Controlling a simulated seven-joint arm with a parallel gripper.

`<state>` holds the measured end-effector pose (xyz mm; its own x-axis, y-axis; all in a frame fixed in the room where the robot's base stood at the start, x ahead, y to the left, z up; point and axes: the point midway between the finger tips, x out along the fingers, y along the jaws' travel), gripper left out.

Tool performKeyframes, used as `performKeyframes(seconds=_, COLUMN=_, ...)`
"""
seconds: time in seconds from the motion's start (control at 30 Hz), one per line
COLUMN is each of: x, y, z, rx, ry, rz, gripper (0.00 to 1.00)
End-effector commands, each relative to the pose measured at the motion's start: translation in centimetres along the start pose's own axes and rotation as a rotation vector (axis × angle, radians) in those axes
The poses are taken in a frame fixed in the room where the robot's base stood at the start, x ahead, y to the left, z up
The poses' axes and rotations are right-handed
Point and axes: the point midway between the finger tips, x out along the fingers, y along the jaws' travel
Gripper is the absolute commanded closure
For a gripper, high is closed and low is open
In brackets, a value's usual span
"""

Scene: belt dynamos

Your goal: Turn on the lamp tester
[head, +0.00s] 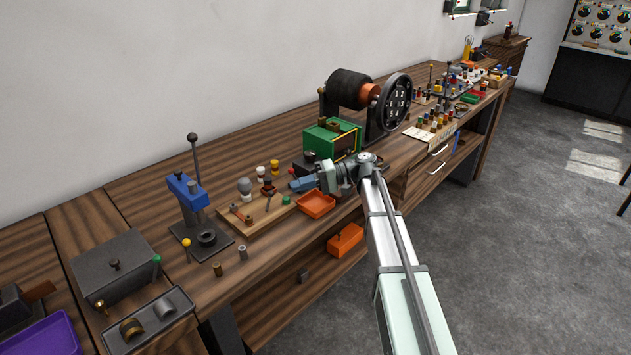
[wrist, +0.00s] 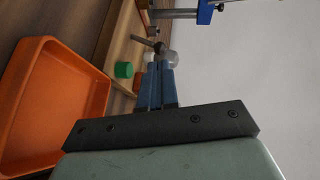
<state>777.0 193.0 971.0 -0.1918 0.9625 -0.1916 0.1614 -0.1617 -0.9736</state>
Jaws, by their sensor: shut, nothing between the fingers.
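A wooden board that looks like the lamp tester (head: 255,222) lies near the bench's front edge in the head view. A grey bulb (head: 244,186) stands at its back, a small red-tipped lever (head: 237,211) lies at its left, and a green cap (head: 285,200) is at its right end. My gripper (head: 291,186) has blue fingers, is shut and empty, and hovers right of the board, pointing left. In the wrist view the shut fingertips (wrist: 159,68) point towards the pale bulb (wrist: 172,58), apart from it as far as I can tell. The green cap (wrist: 124,70) also shows there.
An orange tray (head: 316,204) is beside the board, below my gripper. A blue press (head: 188,190) stands left. A green box (head: 332,138) and a black drum machine (head: 352,88) stand behind right.

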Motion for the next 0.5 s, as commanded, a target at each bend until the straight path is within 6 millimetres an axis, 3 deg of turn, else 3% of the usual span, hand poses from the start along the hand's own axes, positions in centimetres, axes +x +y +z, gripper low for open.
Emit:
performKeyframes(seconds=0.2, x=3.2, y=0.0, z=0.1, rx=0.000, ry=-0.001, rz=0.000, gripper=1.00)
performKeyframes(seconds=0.5, x=4.8, y=0.0, z=0.0, rx=0.000, ry=0.000, rz=0.000, gripper=1.00)
